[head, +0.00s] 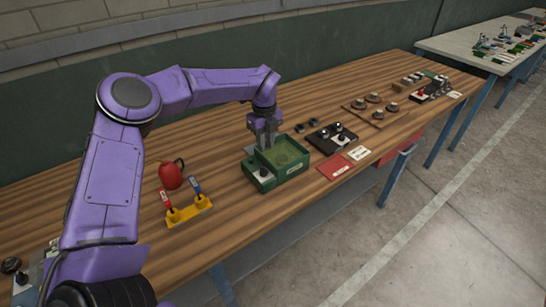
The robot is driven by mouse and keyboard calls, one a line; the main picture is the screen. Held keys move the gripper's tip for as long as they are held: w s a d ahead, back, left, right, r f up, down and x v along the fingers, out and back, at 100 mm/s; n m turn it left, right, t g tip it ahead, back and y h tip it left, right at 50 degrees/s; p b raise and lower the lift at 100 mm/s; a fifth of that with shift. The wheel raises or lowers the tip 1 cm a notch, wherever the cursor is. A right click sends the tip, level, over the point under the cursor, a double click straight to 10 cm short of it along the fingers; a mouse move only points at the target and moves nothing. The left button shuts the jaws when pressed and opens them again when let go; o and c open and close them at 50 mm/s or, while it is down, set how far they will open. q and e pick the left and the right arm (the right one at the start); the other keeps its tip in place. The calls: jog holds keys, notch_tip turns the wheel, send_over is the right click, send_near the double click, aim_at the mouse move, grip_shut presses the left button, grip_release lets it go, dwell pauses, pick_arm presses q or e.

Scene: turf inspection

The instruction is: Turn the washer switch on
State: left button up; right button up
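The washer looks to be the green box (292,172) near the bench's front edge, with a shallow greenish basin on its right part. A dark switch or knob (263,172) sits on its front left part; its setting is too small to read. My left gripper (267,145) points down at the back left of the box, behind the knob and beside the basin. Its grey fingertips are close to the box rim; I cannot tell whether they touch it. The gap between the fingers is unclear and I see nothing held. My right gripper is not in view.
Left of the box are a yellow holder (190,211) with red and blue-tipped tools and a red round object (171,175). Right of it are a black control panel (332,138), red and white cards (335,166) and several dark discs. Bare wood lies between the holder and the box.

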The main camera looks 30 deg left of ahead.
pick_arm(q)
jog(key=p, duration=0.2)
send_over(263, 169)
jog(key=f, duration=0.2)
jog(key=s+f, duration=0.1)
jog(key=f, duration=0.1)
jog(key=shift+f, duration=0.1)
jog(key=f, duration=0.1)
jog(key=w+f+p, duration=0.1)
jog(key=f, duration=0.3)
jog(key=shift+w+f, duration=0.15)
jog(key=shift+w, duration=0.25)
jog(key=shift+s+r, duration=0.2)
jog(key=shift+s, duration=0.15)
jog(key=shift+s+r, duration=0.1)
jog(key=shift+c, duration=1.3)
grip_shut()
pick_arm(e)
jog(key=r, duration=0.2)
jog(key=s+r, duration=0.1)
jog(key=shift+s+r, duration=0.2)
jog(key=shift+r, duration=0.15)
